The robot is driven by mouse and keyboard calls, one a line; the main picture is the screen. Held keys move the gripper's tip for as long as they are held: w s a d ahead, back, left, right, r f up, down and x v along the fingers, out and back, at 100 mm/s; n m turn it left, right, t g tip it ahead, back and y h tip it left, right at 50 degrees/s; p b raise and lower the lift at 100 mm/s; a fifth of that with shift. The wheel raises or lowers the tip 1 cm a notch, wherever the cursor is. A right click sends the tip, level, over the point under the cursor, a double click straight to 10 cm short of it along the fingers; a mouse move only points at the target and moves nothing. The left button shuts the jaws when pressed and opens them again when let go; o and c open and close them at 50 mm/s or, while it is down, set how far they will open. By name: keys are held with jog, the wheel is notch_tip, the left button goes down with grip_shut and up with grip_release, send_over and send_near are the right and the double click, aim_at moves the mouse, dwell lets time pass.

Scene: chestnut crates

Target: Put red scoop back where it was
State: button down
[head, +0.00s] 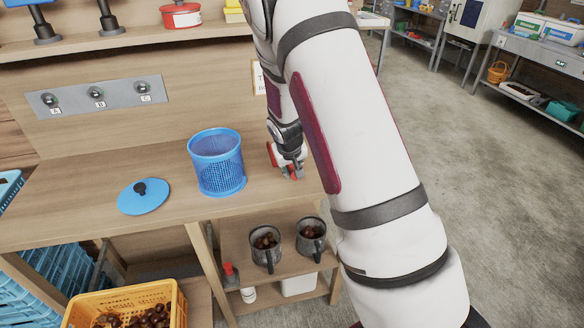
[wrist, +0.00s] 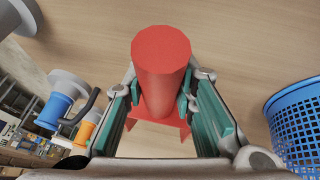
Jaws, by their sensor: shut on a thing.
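The red scoop (wrist: 160,62) is between the teal-padded fingers of my gripper (wrist: 163,92) in the wrist view, with its round red end facing the camera. My gripper is shut on it. In the head view my gripper (head: 289,165) is low over the right end of the wooden workbench (head: 95,205), right of the blue mesh basket. Small red parts of the scoop (head: 271,154) show beside the fingers there. My arm hides part of the bench behind it. I cannot tell whether the scoop touches the bench top.
The blue mesh basket (head: 217,165) stands left of my gripper, with a blue lid (head: 143,197) lying further left. Two grey mugs (head: 266,246) with chestnuts stand on the shelf below. A yellow crate (head: 160,292) of chestnuts is at the lower left.

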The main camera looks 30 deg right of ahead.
jog(key=c, duration=1.3)
grip_release()
jog(key=shift+f, duration=0.1)
jog(key=s+a+r+y, duration=0.1)
jog(key=s+a+r, duration=0.4)
jog(key=s+r, duration=0.55)
jog(key=s+a+r+y, duration=0.1)
jog(key=s+a+r, duration=0.6)
jog(key=r, duration=0.7)
jog(key=s+a+r, duration=0.1)
jog(key=s, duration=0.4)
jog(key=s+a+r+n, duration=0.1)
jog(key=s, duration=0.5)
jog(key=s+a+r+n+y, duration=0.1)
jog(key=s+a, duration=0.1)
jog(key=s, duration=0.3)
jog(key=shift+s, duration=0.15)
